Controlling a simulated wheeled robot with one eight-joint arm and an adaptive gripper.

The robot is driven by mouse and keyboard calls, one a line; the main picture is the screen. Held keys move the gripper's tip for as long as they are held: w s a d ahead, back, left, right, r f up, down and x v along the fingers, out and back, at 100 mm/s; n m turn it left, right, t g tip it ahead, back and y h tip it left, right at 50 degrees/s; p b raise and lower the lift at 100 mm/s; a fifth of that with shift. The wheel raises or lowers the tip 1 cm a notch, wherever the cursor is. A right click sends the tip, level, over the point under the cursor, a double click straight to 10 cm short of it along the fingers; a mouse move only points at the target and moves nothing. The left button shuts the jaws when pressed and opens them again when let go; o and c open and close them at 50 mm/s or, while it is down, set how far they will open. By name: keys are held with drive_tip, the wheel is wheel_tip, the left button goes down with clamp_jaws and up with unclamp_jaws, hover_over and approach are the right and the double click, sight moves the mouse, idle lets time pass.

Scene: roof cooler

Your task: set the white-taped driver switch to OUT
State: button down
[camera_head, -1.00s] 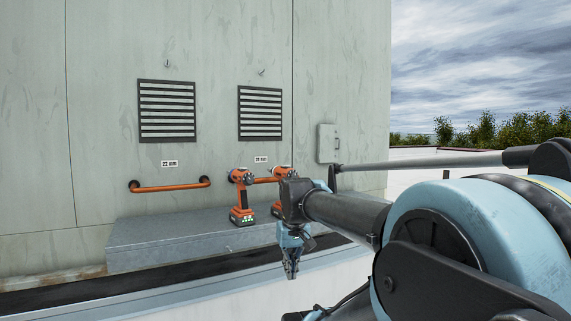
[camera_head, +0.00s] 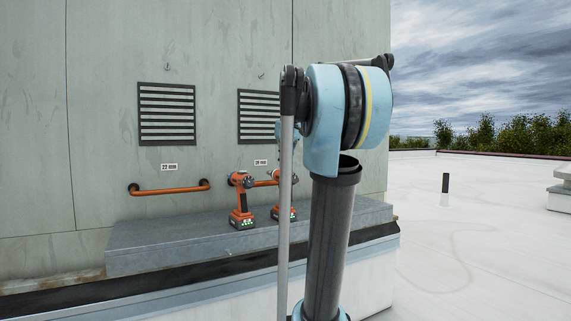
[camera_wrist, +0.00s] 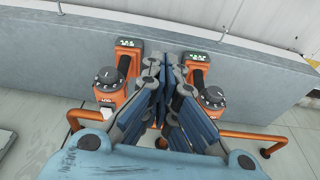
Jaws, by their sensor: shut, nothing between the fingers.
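Two orange drivers with black chucks and green-marked batteries stand upright on the grey ledge in the head view, a left one (camera_head: 239,198) and a right one (camera_head: 284,207) partly hidden by my arm. In the wrist view, seen from above, one driver (camera_wrist: 121,69) is to the left of my gripper and another (camera_wrist: 204,70) is to its right. Dark round collars show on both.
The grey ledge (camera_head: 158,243) runs along the wall. An orange handrail (camera_head: 168,190) is fixed to the wall behind it, and another passes behind the drivers. Louvred vents (camera_head: 166,114) are higher up. Open white roof (camera_head: 455,240) lies to the right.

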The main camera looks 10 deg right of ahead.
drive_tip(key=w+d+r+n, duration=0.1)
drive_tip(key=w+d+r, duration=0.3)
drive_tip(key=w+r, duration=0.9)
drive_tip(key=shift+d+r, duration=0.2)
drive_tip(key=shift+r, duration=0.05)
drive_tip(key=shift+f, duration=0.1)
drive_tip(key=x, duration=0.8)
drive_tip(key=s+x, duration=0.1)
drive_tip(key=x, duration=0.4)
drive_tip(key=shift+f, duration=0.45)
